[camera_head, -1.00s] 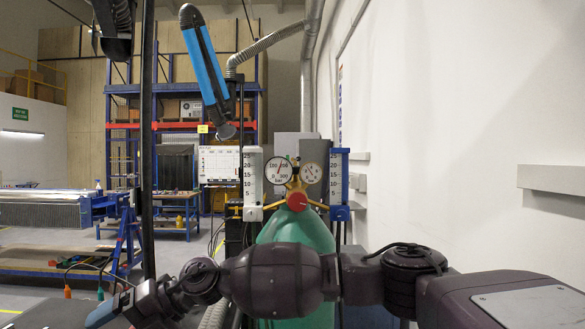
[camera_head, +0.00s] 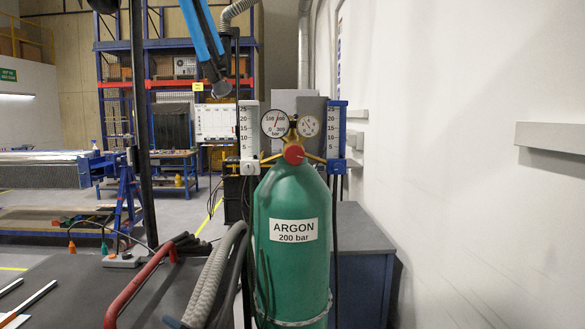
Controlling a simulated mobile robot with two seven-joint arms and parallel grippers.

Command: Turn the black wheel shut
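I cannot make out a black wheel in the head view. A green gas cylinder (camera_head: 292,265) stands upright in the middle, labelled "ARGON 200 bar". On its top is a brass regulator with a round red knob (camera_head: 293,153) facing me. Two round gauges, a left one (camera_head: 275,123) and a right one (camera_head: 308,126), sit above the knob. Neither of my grippers is in view.
Flowmeter tubes, a left one (camera_head: 249,138) and a right one (camera_head: 336,132), flank the regulator. A grey corrugated hose (camera_head: 208,285) and a red curved handle (camera_head: 136,291) are at the dark bench's (camera_head: 60,280) right side.

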